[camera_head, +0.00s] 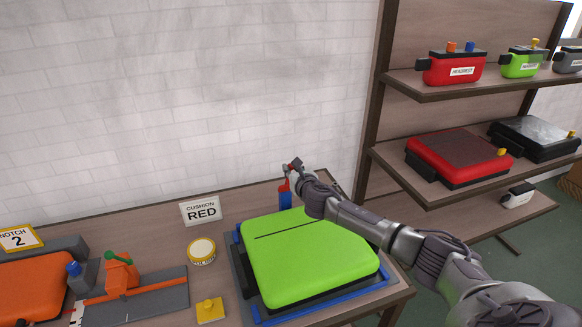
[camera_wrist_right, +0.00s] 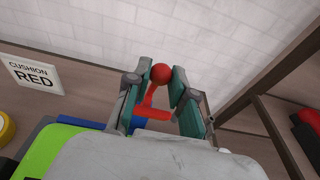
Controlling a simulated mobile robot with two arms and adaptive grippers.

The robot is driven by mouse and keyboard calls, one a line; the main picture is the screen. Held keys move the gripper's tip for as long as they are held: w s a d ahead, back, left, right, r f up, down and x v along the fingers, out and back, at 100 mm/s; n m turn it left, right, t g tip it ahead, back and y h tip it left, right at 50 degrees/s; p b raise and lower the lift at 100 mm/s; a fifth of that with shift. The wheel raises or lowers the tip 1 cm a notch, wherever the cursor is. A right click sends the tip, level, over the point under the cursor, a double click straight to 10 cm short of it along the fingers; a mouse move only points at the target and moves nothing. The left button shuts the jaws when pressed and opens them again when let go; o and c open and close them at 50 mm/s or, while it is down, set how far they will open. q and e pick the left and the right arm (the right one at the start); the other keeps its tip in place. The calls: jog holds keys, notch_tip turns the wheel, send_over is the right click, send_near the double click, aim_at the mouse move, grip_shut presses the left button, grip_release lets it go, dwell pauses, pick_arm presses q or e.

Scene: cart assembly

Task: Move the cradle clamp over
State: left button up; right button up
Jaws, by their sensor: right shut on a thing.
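The cradle clamp is a red lever on a blue post (camera_head: 285,199) at the back edge of the blue cradle (camera_head: 262,309). A lime green cushion (camera_head: 312,260) lies in the cradle. My right gripper (camera_head: 294,166) reaches over the cushion to the top of the clamp. In the right wrist view, the red lever (camera_wrist_right: 154,104) with its ball knob stands between the two fingers of the right gripper (camera_wrist_right: 160,82), which is shut on it. The gripper hides part of the lever. My left gripper is out of view.
A "CUSHION RED" sign (camera_head: 201,210), a round yellow-rimmed tin (camera_head: 201,251) and a yellow knobbed block (camera_head: 210,310) stand left of the cradle. An orange cushion (camera_head: 32,288) lies far left. Shelves (camera_head: 455,92) with red, green and black parts rise at the right.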

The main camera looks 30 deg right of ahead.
jog(key=shift+s+a+f, duration=0.15)
jog(key=shift+s+f, duration=0.25)
jog(key=shift+s, duration=0.3)
jog(key=shift+s+a+f, duration=0.15)
jog(key=shift+s+f, duration=0.25)
jog(key=shift+s, duration=0.3)
jog(key=shift+s+a+f+b, duration=0.2)
jog(key=shift+s+f+b, duration=0.15)
jog(key=shift+s+f, duration=0.45)
jog(key=shift+s+a+f+b, duration=0.2)
jog(key=shift+s+f+b, duration=0.1)
jog(key=shift+s+f, duration=0.5)
jog(key=shift+s+a+f+b, duration=0.1)
jog(key=shift+s+f+b, duration=0.3)
jog(key=shift+f, duration=0.25)
jog(key=shift+s+a+f+b, duration=0.1)
jog(key=shift+s+f+b, duration=0.25)
jog(key=shift+f, duration=0.35)
jog(key=shift+s+a+f+b, duration=0.1)
jog(key=shift+s+f+b, duration=0.2)
jog(key=shift+f+b, duration=0.25)
jog(key=shift+f, duration=0.1)
